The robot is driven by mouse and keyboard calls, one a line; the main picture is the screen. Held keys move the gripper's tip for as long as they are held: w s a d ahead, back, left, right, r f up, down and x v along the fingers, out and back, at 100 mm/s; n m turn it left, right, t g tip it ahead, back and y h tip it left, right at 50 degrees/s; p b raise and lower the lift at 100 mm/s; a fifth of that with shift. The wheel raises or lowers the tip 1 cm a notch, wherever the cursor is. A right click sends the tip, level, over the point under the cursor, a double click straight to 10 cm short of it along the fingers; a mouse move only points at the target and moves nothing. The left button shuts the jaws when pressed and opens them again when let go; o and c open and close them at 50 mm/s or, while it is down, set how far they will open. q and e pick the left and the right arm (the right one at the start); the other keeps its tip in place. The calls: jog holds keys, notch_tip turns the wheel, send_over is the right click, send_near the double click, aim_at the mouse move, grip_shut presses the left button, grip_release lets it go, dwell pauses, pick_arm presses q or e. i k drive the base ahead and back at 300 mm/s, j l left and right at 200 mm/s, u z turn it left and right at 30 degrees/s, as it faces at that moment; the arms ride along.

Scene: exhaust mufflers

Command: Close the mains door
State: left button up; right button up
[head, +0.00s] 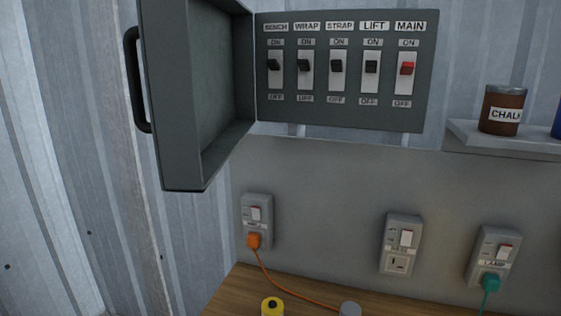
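The mains door (222,84) is a grey box-like cover, standing open and swung out to the left of the switch panel (347,113). A black bar handle (135,80) is on the door's left side. The hinge side meets the panel's left edge. The panel shows several labelled switches: bench, wrap, strap and lift with black levers, and main with a red lever (407,68). The top of the door is cut off by the picture's edge. Neither of my grippers is in view.
Below are wall sockets, one with an orange plug (254,241), one empty (399,243), one with a green plug (490,282). A wooden bench (231,298) holds a yellow object (272,308). Space before the panel looks clear.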

aim_at(198, 55)
jog(key=i+j+z, duration=0.2)
jog(key=j, duration=0.3)
jog(key=j+z, duration=0.2)
jog(key=j, duration=0.3)
jog(key=i+j+z, duration=0.2)
jog(key=j, duration=0.35)
jog(key=k, duration=0.4)
